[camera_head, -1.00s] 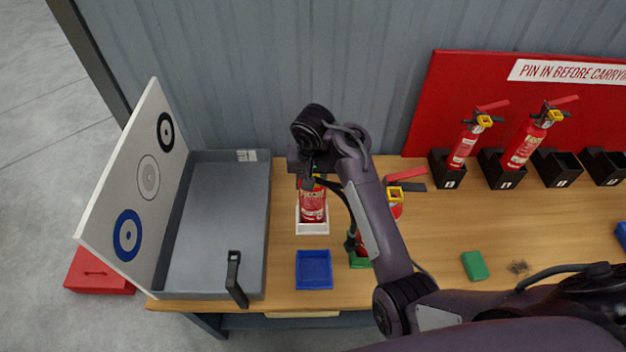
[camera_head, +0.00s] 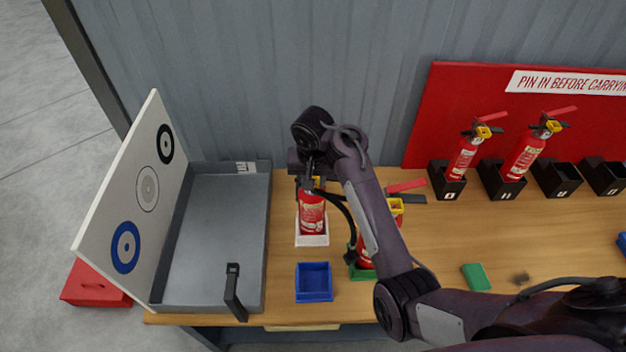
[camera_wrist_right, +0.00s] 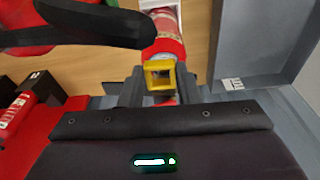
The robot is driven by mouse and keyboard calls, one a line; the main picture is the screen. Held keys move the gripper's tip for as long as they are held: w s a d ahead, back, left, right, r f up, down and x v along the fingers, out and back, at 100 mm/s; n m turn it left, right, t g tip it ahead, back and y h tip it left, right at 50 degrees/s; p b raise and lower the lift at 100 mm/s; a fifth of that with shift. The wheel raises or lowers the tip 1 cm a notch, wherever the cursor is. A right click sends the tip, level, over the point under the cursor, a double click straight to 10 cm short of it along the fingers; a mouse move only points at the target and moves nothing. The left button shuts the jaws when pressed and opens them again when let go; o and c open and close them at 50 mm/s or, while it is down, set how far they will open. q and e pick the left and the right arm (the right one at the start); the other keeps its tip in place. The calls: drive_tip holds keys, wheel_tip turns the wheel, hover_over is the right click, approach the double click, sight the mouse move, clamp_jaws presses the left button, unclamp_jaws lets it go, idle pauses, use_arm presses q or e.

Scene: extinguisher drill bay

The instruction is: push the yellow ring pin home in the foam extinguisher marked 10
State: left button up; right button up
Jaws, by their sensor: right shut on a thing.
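A red extinguisher (camera_head: 312,215) stands in a white tray (camera_head: 312,240) on the bench. My right gripper (camera_head: 311,178) is above it and covers most of its top. In the right wrist view, a yellow ring pin (camera_wrist_right: 159,74) sits between the gripper's dark fingers at the extinguisher's head, and the gripper is shut on it. The red body (camera_wrist_right: 165,47) shows just beyond the ring. How deep the pin sits is hidden. No number on this extinguisher can be read. My left gripper is not in view.
Another extinguisher (camera_head: 365,258) stands close on the right in a green tray (camera_head: 360,273), partly behind my arm. A blue tray (camera_head: 314,283) is in front, and a grey tray (camera_head: 215,235) with a target board (camera_head: 130,200) on the left. Two extinguishers stand in black holders at the right.

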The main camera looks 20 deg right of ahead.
drive_tip(key=shift+r+p, duration=0.1)
drive_tip(key=shift+p, duration=0.25)
idle(0.4)
idle(0.9)
drive_tip(key=o, duration=1.2)
drive_tip(key=shift+c, duration=0.2)
